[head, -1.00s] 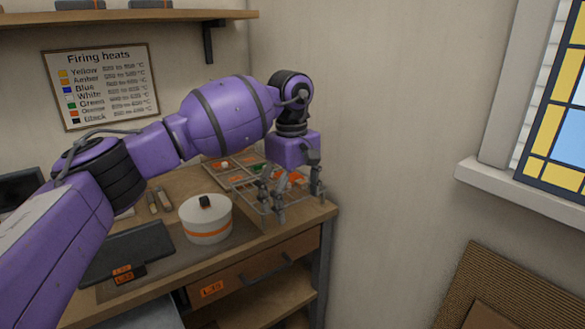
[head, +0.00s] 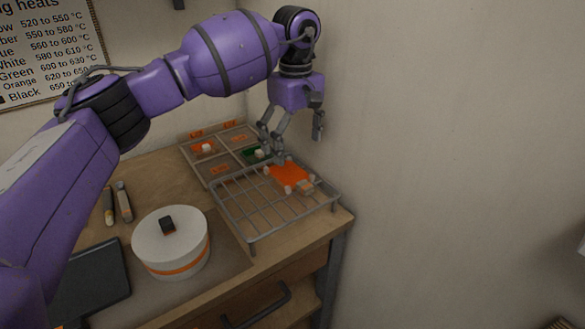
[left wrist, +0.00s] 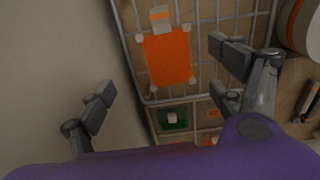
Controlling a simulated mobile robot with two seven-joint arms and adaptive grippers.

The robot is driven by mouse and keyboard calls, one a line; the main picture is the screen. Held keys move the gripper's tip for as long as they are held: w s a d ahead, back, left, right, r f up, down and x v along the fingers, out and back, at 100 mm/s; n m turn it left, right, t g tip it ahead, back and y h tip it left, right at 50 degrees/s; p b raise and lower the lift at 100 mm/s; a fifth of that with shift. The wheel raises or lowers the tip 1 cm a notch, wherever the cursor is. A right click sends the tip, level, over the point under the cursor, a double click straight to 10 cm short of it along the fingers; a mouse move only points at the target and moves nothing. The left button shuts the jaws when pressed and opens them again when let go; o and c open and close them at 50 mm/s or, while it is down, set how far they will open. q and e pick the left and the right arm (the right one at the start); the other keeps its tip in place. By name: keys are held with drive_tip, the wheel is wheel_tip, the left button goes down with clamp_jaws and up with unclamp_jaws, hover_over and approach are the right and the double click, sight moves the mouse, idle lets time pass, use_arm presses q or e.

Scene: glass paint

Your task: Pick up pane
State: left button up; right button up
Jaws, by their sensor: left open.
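An orange pane (head: 287,174) with small pale corner pieces and a pale tab lies on a wire rack (head: 232,205), toward its back right. My left gripper (head: 297,146) is open and empty, pointing down near the rack's back right side. In the left wrist view the orange pane (left wrist: 167,58) lies between and beyond the spread fingers (left wrist: 165,88), apart from them. My right gripper is not in view.
Behind the rack is a divided tray (head: 213,182) with a green piece (head: 251,154) and an orange piece (head: 204,147). A round white pot (head: 170,245) stands front left. The wall (head: 420,130) is close on the right.

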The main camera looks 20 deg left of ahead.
sight(292, 176)
use_arm(q)
drive_tip(key=f, duration=0.4)
drive_tip(key=s+f+p, duration=0.1)
drive_tip(key=f, duration=0.2)
drive_tip(key=shift+a, duration=0.2)
drive_tip(key=shift+r, duration=0.1)
drive_tip(key=c, duration=1.3)
